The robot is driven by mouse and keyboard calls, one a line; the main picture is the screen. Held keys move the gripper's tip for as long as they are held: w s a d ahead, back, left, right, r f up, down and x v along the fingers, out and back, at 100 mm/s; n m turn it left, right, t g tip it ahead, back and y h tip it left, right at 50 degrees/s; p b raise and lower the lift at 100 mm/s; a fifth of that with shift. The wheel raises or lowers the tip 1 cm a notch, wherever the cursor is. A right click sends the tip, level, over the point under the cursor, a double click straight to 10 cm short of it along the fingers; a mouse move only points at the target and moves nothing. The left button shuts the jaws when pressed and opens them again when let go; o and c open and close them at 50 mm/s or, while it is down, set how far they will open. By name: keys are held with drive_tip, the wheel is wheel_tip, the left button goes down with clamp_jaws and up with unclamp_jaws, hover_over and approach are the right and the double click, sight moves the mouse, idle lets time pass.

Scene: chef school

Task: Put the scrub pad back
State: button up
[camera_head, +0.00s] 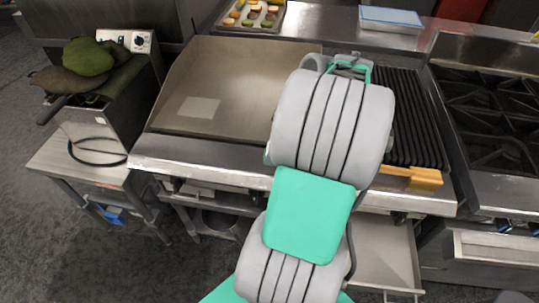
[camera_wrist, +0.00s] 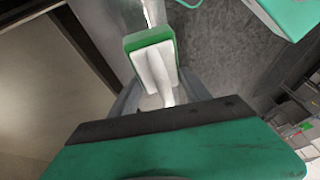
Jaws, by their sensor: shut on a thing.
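In the wrist view, a scrub pad (camera_wrist: 149,41) with a green rim and a whitish inner part sits between the two grey fingers of my gripper (camera_wrist: 158,88). My gripper is shut on it. The fingers are partly hidden behind the dark bar and green body at the bottom of the view. In the head view, my arm covers the middle of the picture and hides my gripper and the pad. I cannot tell whether the pad touches any surface.
A flat griddle (camera_head: 230,85) lies left of my arm and a ribbed grill (camera_head: 412,115) right of it. A yellow-orange block (camera_head: 412,177) is at the grill's front edge. A drawer (camera_head: 385,255) stands open below. A tray of food (camera_head: 250,16) and blue-white box (camera_head: 390,19) are behind.

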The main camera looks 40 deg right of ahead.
drive_tip(key=f, duration=0.1)
drive_tip(key=w+f, duration=0.2)
drive_tip(key=shift+w+d+f, duration=0.25)
drive_tip(key=shift+d+f, duration=0.1)
drive_tip(key=shift+f, duration=1.15)
drive_tip(key=o, duration=1.3)
drive_tip(key=shift+f, duration=0.1)
